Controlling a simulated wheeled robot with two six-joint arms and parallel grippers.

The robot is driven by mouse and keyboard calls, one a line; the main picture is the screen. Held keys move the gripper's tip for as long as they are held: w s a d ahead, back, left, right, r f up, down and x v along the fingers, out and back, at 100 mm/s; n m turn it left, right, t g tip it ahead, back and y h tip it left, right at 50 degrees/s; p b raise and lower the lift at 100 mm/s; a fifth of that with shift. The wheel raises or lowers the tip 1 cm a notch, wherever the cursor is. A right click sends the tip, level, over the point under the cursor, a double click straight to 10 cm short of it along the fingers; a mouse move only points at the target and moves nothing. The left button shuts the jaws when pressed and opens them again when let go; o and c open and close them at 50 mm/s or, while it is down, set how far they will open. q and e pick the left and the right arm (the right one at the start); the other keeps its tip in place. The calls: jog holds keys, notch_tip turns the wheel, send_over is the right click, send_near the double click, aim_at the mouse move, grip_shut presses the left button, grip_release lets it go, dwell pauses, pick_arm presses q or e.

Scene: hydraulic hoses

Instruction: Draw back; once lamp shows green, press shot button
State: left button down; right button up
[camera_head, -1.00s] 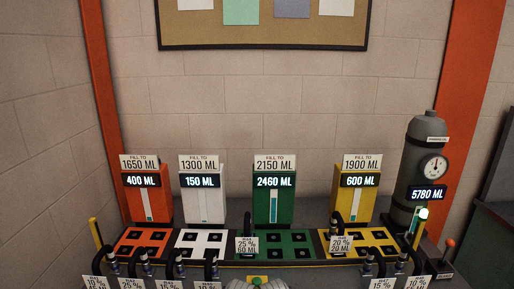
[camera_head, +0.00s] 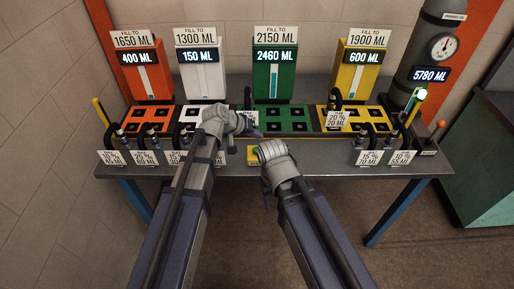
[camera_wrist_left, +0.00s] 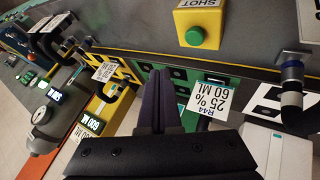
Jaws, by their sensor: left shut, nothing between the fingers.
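The lamp (camera_head: 421,94) at the right end of the bench glows green, beside the grey cylinder (camera_head: 424,60) whose display reads 5780 ML. The shot button is a green button on a yellow box (camera_head: 252,156) at the bench's front edge; in the left wrist view the button (camera_wrist_left: 195,36) shows clearly, with nothing touching it. My left gripper (camera_head: 258,132) is over the bench, just behind the yellow box; its shut, empty fingers (camera_wrist_left: 160,90) point towards the green plate. My right arm's wrist (camera_head: 270,153) is just right of the box; its fingers are mostly hidden.
Orange, white, green (camera_head: 273,75) and yellow tanks stand along the back, reading 400, 150, 2460 and 600 ML. Tagged black hoses line the front edge, and one tag (camera_wrist_left: 205,98) reads R44, 25 %, 60 ML. A red-knobbed lever (camera_head: 440,125) stands at the right.

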aim_at(255, 151)
pick_arm(q)
jog(key=w, duration=0.1)
jog(key=r, duration=0.1)
jog(key=w+t, duration=0.1)
jog(key=shift+w+a+r+n, duration=0.25)
jog(key=shift+w+n, duration=0.05)
jog(key=shift+f, duration=0.15)
notch_tip(255, 151, down, 9)
jog(key=b, duration=0.8)
jog(key=shift+b, duration=0.4)
dwell(1.3)
jog(key=shift+f+b, duration=0.25)
jog(key=shift+b, duration=0.15)
jog(key=shift+f+b, duration=0.45)
dwell(0.6)
jog(key=shift+r, duration=0.15)
jog(key=shift+r+p, duration=0.75)
jog(key=shift+p, duration=0.15)
